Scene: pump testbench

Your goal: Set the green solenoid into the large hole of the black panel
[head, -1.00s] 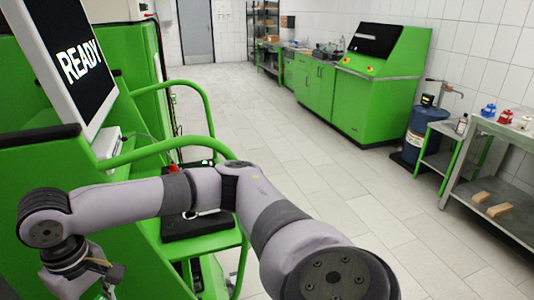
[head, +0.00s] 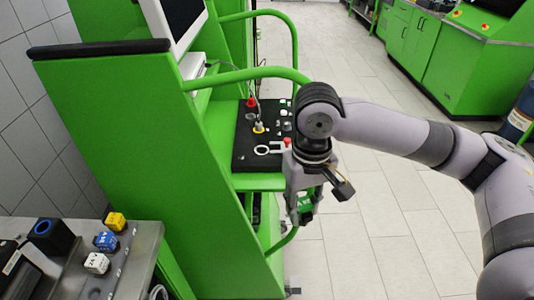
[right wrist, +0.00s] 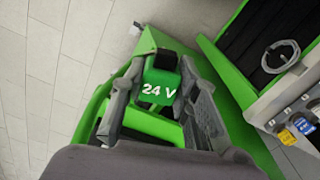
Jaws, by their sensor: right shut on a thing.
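The green solenoid (head: 305,205) is in my right gripper (head: 306,192), in the air in front of the bench's right edge. In the right wrist view, the solenoid (right wrist: 158,88), marked "24 V", sits between the two fingers of the right gripper (right wrist: 160,100). The black panel (head: 243,160) lies on the green bench's shelf, behind and to the left of the gripper. It bears a white ring, a red part and a yellow-based part with a cable. I cannot clearly tell which mark is the large hole. My left gripper is not in view.
Green handrails (head: 252,73) run above the panel, and a monitor (head: 172,18) stands at the upper left. A grey table (head: 140,245) at the lower left holds yellow, blue and white cubes. Clear tiled floor (head: 350,250) lies to the right.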

